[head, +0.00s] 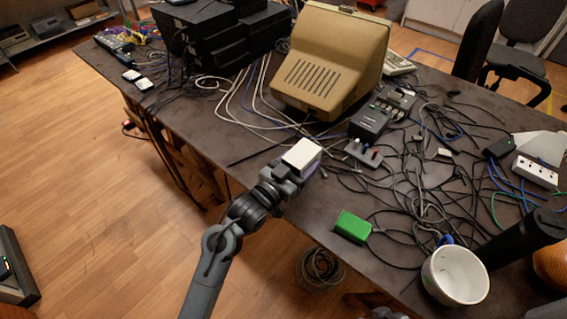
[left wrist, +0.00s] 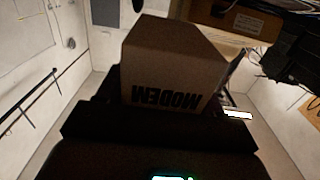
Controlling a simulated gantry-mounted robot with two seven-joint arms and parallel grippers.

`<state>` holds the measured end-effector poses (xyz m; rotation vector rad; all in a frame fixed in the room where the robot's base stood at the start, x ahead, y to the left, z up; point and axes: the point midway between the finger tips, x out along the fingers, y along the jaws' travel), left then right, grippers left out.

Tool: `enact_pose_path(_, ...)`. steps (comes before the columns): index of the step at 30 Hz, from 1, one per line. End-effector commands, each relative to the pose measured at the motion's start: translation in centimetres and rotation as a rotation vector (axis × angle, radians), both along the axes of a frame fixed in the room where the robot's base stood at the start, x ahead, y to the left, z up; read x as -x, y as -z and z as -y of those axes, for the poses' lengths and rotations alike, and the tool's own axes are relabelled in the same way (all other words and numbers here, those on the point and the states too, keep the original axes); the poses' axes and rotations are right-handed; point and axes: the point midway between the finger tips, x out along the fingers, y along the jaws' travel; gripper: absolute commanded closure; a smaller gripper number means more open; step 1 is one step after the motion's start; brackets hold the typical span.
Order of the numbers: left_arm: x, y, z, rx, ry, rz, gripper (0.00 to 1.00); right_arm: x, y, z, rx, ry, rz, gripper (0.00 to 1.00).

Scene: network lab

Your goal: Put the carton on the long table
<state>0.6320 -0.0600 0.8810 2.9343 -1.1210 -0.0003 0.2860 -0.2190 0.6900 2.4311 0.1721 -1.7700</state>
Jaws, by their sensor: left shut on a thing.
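The carton (head: 302,154) is a small box with a pale top in the head view. In the left wrist view it is a brown box (left wrist: 172,62) with the word MODEM upside down. My left gripper (head: 289,173) is shut on it, and the jaws cover its lower part. In the head view the carton overlaps the dark top of the long table (head: 318,203), near its front edge. I cannot tell whether it touches the table. My right gripper is not clearly in view.
A beige monitor (head: 325,65), a dark grey device (head: 370,120) and tangled cables fill much of the table. A green box (head: 353,226) and a white pot (head: 455,275) stand toward the front right. A bare strip runs along the front edge.

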Motion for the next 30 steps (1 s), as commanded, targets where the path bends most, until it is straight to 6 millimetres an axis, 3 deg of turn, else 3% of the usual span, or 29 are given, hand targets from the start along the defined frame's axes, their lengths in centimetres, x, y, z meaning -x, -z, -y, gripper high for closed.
enact_pose_path(3,-1.5,1.8,-2.0,-0.001,-0.002,0.002,0.72,0.0,1.4,0.0,0.000,0.000,0.000,0.57)
enact_pose_path(10,-3.3,3.4,-4.4,0.001,-0.001,0.002,0.72,0.0,2.4,0.0,0.000,0.001,0.000,0.57)
enact_pose_path(17,-3.6,3.9,-4.9,0.001,0.001,0.003,0.72,0.0,2.7,-0.1,-0.004,0.002,-0.001,0.57)
enact_pose_path(25,-3.6,7.3,-4.9,0.001,0.000,0.001,0.72,0.0,4.6,-0.2,-0.008,0.005,0.000,0.57)
enact_pose_path(30,-3.6,7.6,-4.9,0.002,0.000,0.004,0.72,0.0,4.7,-0.2,-0.008,0.005,-0.002,0.57)
